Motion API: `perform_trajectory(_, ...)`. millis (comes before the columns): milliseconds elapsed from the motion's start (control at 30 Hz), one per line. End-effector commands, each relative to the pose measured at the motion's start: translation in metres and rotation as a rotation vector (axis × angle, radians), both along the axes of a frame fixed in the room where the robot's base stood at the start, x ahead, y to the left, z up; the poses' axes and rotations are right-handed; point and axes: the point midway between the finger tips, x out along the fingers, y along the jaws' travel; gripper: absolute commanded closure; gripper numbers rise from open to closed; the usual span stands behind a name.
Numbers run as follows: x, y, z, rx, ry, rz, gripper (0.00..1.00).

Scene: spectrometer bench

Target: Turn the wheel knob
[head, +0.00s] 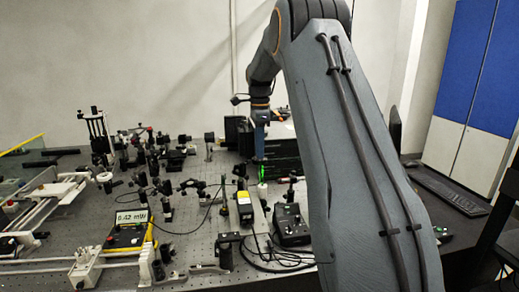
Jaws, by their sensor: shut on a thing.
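My gripper (260,155) points straight down at the end of my arm, over the back middle of the bench, in front of the dark stacked boxes. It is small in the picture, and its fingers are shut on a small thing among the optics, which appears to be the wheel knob. The knob itself is too small and too covered by the fingers to make out clearly. A bright green lit spot (262,173) shows just below the fingertips.
Several optical mounts crowd the perforated bench. A black control box (291,226) with cables sits right of the middle. Dark stacked boxes (283,150) stand behind. A keyboard (452,195) lies at the right.

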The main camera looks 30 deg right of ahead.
Motion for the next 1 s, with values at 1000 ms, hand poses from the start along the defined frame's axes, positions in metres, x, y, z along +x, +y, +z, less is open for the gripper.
perform_trajectory(1000, 0.001, 0.0, 0.057, -0.001, -0.004, 0.001, 0.67)
